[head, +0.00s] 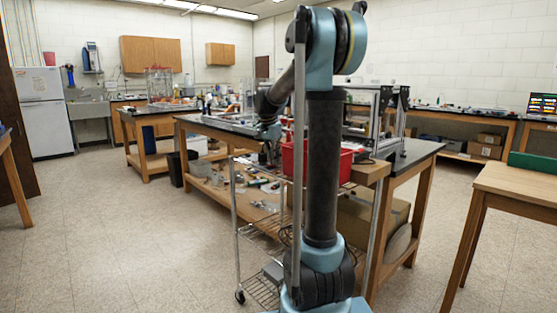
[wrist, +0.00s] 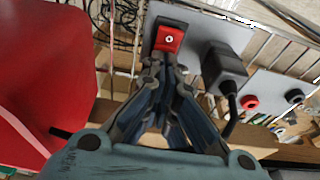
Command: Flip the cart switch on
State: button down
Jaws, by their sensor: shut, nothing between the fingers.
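The switch (wrist: 169,39) is a red rocker with a white mark in a black housing, at the top middle of the wrist view. It sits on a grey panel (wrist: 205,27) on the wire cart (head: 238,225). My gripper (wrist: 163,67) is shut and empty, its fingertips just below the switch's lower edge in the wrist view. I cannot tell whether they touch it, or which way the rocker is set. In the head view my arm hides the switch, and my fingertips are too small to make out.
A black plug (wrist: 223,68) with a cable stands right of the switch. Further right are a red round part (wrist: 249,102) and a black round part (wrist: 295,96). A red bin (wrist: 45,70) is close on the left. A workbench (head: 415,152) stands behind the cart.

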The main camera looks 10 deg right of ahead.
jog(key=shift+s+a, duration=0.1)
jog(key=shift+a, duration=0.1)
jog(key=shift+s+a+r, duration=0.35)
jog(key=shift+a, duration=0.15)
jog(key=shift+r, duration=0.1)
jog(key=w+d+v, duration=0.1)
jog(key=d+v, duration=0.1)
jog(key=v, duration=1.1)
jog(key=shift+w+d+r, duration=0.3)
jog(key=shift+w+r, duration=0.1)
jog(key=shift+r, duration=0.1)
